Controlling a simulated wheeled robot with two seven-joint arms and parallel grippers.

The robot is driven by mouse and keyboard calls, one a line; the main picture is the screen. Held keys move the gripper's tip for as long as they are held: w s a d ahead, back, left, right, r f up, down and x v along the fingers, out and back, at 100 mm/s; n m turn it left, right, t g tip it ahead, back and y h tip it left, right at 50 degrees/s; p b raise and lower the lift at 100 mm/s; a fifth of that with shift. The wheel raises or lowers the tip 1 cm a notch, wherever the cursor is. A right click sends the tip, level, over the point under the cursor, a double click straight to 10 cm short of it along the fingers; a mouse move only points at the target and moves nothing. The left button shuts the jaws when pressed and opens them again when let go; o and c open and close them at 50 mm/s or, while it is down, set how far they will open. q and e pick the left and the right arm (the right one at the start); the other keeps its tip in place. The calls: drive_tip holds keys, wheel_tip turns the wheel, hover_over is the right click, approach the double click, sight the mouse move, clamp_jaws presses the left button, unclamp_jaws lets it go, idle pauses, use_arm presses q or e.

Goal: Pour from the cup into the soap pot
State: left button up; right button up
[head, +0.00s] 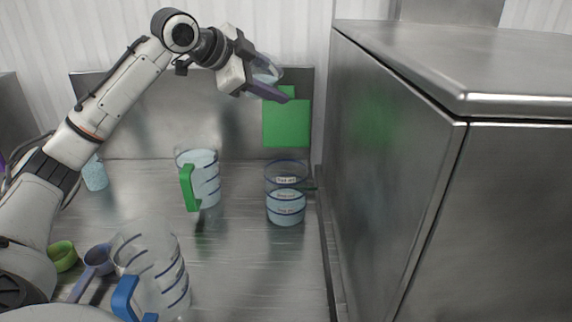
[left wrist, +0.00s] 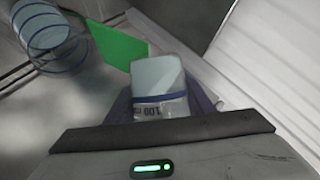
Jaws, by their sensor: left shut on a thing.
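My left gripper (head: 268,82) is raised high near the back panel, its fingers shut on a small clear cup (head: 266,66). In the left wrist view the cup (left wrist: 158,82) shows a pale body, a dark blue band and "100 ml" lettering between the purple fingers. The cup's contents are hard to tell. The clear round pot (head: 286,207) with dark rings and small labels stands below, to the right of the gripper, with pale blue matter in its lower part. A ringed clear vessel, likely this pot (left wrist: 50,38), shows at upper left in the left wrist view. My right gripper is out of view.
A green-handled jug (head: 205,182) with pale blue contents stands left of the pot. A clear blue-handled jug (head: 158,270), a blue scoop (head: 97,262) and a green cup (head: 62,256) are nearer. A green square (head: 287,124) is behind the pot. A metal cabinet (head: 400,130) bounds the right.

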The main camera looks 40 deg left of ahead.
sight(277, 66)
use_arm(q)
drive_tip(key=shift+f, duration=0.1)
idle(0.3)
drive_tip(key=shift+r+m+y, duration=0.3)
drive_tip(key=shift+a+r+m+y+p, duration=0.1)
drive_tip(key=shift+r+m+y+p, duration=0.35)
drive_tip(key=shift+r, duration=0.4)
drive_tip(key=shift+r+m+t+y+b, duration=0.3)
drive_tip(key=shift+r+m+y+b, duration=0.15)
drive_tip(key=shift+r+m+y, duration=0.4)
idle(1.9)
drive_tip(key=shift+d+f+m+y+p, duration=0.4)
drive_tip(key=shift+d+f+m+y, duration=0.15)
drive_tip(key=shift+d+m+y, duration=0.1)
idle(0.8)
drive_tip(key=shift+r+m+t+y+p, duration=0.3)
drive_tip(key=shift+r+m+y+p, duration=0.05)
drive_tip(key=shift+p, duration=0.35)
idle(0.5)
